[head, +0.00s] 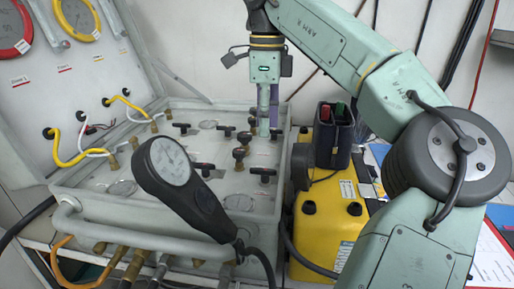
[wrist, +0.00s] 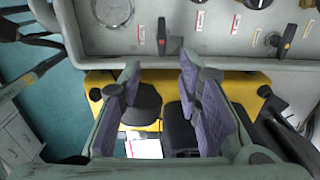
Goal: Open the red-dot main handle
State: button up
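My gripper (head: 268,128) is over the back right part of the grey valve panel (head: 118,208) in the head view. In the wrist view my gripper (wrist: 160,70) is open, with its two purple-padded fingers apart and nothing between them. A dark handle (wrist: 162,36) is just beyond the fingertips, roughly in line with the gap, with a red-marked label beside it. Which handle is the red-dot main one cannot be told for sure. In the head view the fingers hide part of the panel.
A yellow case (head: 325,225) with a dark pen holder (head: 334,137) stands right of the panel. A black handheld gauge (head: 180,185) rises in front of the panel. Several other dark knobs stand on it, including one T-handle (head: 262,173). The raised lid (head: 70,85) carries hoses.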

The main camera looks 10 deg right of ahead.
aim_at(265, 169)
notch_tip(265, 169, down, 11)
jog(key=shift+w+r+p, duration=0.1)
jog(key=shift+r+p, duration=0.05)
jog(key=shift+p, duration=0.15)
dwell(0.4)
grip_shut()
dwell(0.3)
